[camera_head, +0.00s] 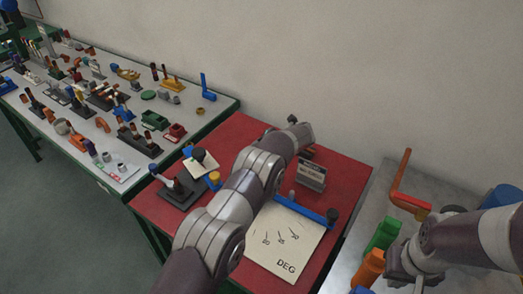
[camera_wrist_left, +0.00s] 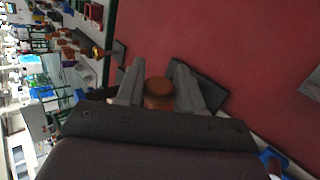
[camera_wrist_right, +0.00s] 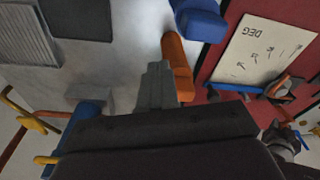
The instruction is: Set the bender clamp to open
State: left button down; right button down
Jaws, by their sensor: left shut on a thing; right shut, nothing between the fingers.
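My left arm reaches over the red bench in the head view, its end near the back edge; its fingertips are not clear there. In the left wrist view my left gripper (camera_wrist_left: 158,70) is shut on a brown rounded knob (camera_wrist_left: 158,94), with a dark plate (camera_wrist_left: 207,88) beyond. I cannot tell whether this knob belongs to the bender clamp. The bender's white DEG plate (camera_head: 283,247) with its blue bar (camera_head: 305,211) lies at the front right of the red bench. My right gripper (camera_wrist_right: 157,68) is shut and empty beside an orange handle (camera_wrist_right: 177,58).
A black-based fixture with a lever (camera_head: 180,188) stands at the red bench's left. A grey block (camera_head: 311,175) stands right of my left arm. The grey right-hand bench holds a green block (camera_head: 383,236) and an orange bent rod (camera_head: 403,185). The left bench is crowded with tools.

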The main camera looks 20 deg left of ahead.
pick_arm(q)
jog(key=shift+f, duration=0.1)
dwell(0.3)
jog(key=c, duration=0.8)
grip_release()
jog(key=b+v, duration=0.2)
jog(key=v, duration=1)
jog(key=shift+d+r, duration=0.2)
jog(key=shift+r, duration=0.15)
jog(key=shift+s, duration=0.15)
